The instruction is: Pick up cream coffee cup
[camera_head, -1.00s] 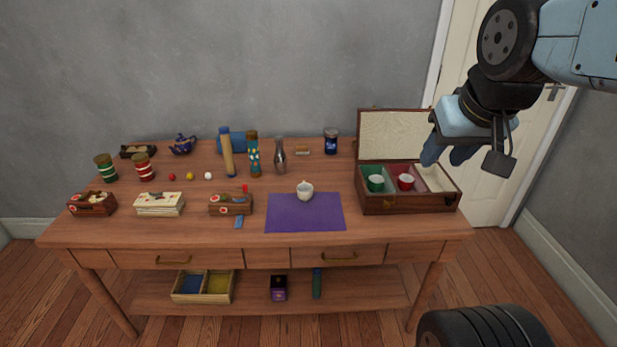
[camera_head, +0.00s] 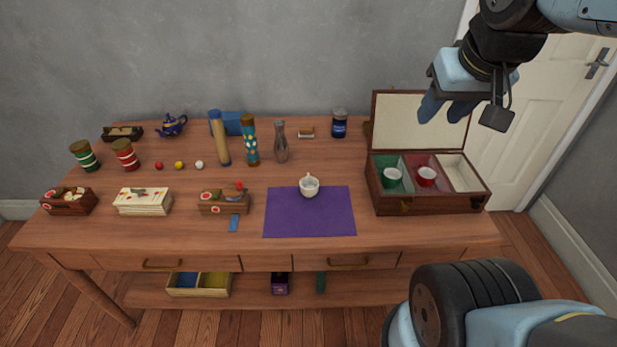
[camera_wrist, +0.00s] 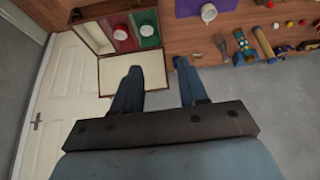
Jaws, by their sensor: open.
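The cream coffee cup (camera_head: 309,187) stands upright at the back edge of the purple mat (camera_head: 300,222) on the wooden table. It also shows in the wrist view (camera_wrist: 208,13), near the top. My gripper (camera_head: 447,112) is open and empty, raised above the open case at the right, well away from the cup. In the wrist view its two blue fingers (camera_wrist: 158,82) are spread apart with nothing between them.
A glass vase (camera_head: 281,146), a patterned cylinder (camera_head: 250,140) and a blue jar (camera_head: 339,124) stand behind the mat.

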